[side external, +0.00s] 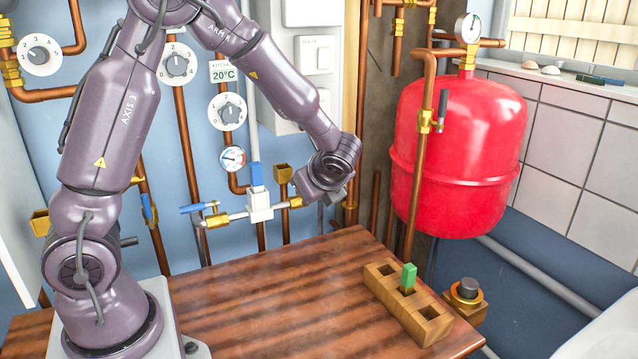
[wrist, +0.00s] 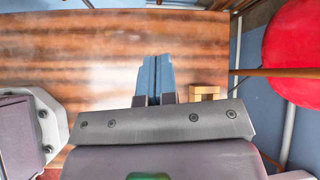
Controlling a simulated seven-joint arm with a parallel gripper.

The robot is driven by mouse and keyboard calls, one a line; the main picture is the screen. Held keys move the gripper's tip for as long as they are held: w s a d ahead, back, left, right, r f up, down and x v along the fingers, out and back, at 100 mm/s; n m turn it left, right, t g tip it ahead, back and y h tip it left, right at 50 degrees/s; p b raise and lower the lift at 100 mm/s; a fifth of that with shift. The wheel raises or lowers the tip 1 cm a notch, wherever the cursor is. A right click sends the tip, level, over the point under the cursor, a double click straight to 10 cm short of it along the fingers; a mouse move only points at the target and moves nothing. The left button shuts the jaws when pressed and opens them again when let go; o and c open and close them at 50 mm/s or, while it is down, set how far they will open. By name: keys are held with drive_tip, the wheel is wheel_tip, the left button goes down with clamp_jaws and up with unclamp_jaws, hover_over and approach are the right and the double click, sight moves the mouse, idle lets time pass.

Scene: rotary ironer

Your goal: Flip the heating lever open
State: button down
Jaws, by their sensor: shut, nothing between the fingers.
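Several levers show in the side external view, and I cannot tell which one is the heating lever. A blue lever (side external: 198,207) lies sideways on a brass valve at the wall. Another blue handle (side external: 257,174) stands upright on a white valve body (side external: 259,207). A grey lever (side external: 442,108) stands upright on a brass valve on the pipe beside the red tank. My gripper (wrist: 157,65) is shut and empty, its two fingers side by side in the wrist view. In the side external view its hand is right of the white valve, above the table's back edge; the fingertips are not clear.
The wooden table (side external: 270,300) is mostly clear. A wooden block with slots (side external: 427,322) holds a green piece (side external: 409,276) on its right side. The red tank (side external: 460,150) stands behind it on the right. Copper pipes (side external: 180,140) and dials (side external: 227,112) cover the wall.

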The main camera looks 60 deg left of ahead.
drive_tip(key=w+a+f+m+t, duration=0.1)
drive_tip(key=w+a+f+m, duration=0.1)
drive_tip(key=a, duration=0.4)
drive_tip(key=w+a+f+m+t+y, duration=0.1)
drive_tip(key=w+a+f+m, duration=0.2)
drive_tip(key=w+a, duration=0.2)
drive_tip(key=shift+w+a+f+m+y, duration=0.15)
drive_tip(key=shift+a+f+m+y, duration=0.2)
drive_tip(key=shift+a, duration=0.45)
drive_tip(key=shift+w+a+n+g, duration=0.25)
drive_tip(key=shift+a+n+g, duration=0.1)
drive_tip(key=shift+n+g, duration=0.25)
drive_tip(key=shift+w+a+n+g, duration=0.3)
drive_tip(key=shift+n+g, duration=0.2)
drive_tip(key=shift+n, duration=0.15)
drive_tip(key=shift+s+d, duration=0.1)
drive_tip(key=shift+s, duration=0.05)
drive_tip(key=shift+s+d, duration=0.5)
drive_tip(key=shift+d, duration=0.05)
